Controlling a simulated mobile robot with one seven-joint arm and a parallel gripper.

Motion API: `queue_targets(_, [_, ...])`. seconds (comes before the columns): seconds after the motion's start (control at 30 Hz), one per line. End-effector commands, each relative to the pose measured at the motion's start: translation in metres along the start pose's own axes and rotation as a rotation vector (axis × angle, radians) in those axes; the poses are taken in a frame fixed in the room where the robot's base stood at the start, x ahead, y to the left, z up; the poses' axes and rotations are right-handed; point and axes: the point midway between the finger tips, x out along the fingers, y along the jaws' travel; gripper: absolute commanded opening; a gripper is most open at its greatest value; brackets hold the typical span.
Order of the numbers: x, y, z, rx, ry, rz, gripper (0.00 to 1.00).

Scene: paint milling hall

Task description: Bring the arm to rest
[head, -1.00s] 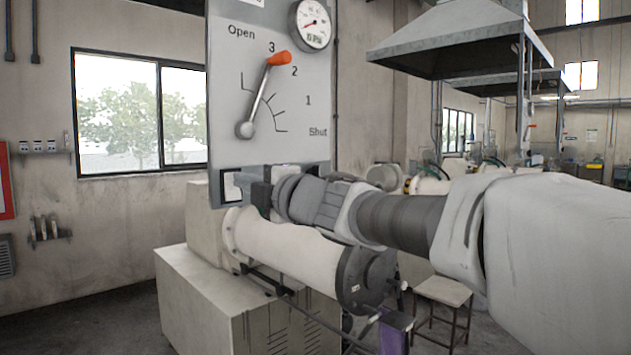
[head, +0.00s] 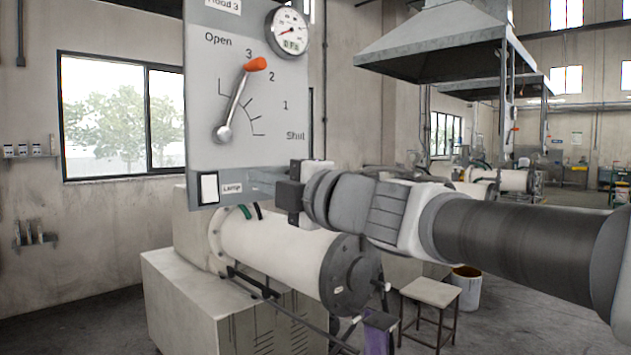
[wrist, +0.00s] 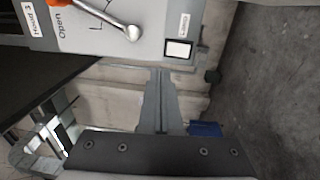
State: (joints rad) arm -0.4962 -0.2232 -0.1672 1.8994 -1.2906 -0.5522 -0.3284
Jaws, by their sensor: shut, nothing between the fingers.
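My gripper (head: 252,182) is at the lower right of a grey control panel (head: 207,110), to the right of the "Lamp" label (head: 231,188). Its two fingers are together and empty in the wrist view (wrist: 160,74). My arm reaches in from the right, roughly level. The panel's lever, with an orange grip (head: 256,64), points at about 3 on the scale from Open to Shut. I cannot tell the exact gap between the fingertips and the panel.
A white rocker switch (head: 209,188) is at the panel's bottom left, and a round gauge (head: 290,32) at its top right. A white mill cylinder (head: 275,245) lies below my gripper. A stool (head: 431,293) and a bucket (head: 466,290) stand to the right.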

Motion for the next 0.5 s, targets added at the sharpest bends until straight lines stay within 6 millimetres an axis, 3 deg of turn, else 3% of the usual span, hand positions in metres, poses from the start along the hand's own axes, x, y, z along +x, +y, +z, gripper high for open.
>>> queue_targets(0.5, [-0.0088,0.0011,0.0039,0.015,-0.018,0.002,0.0])
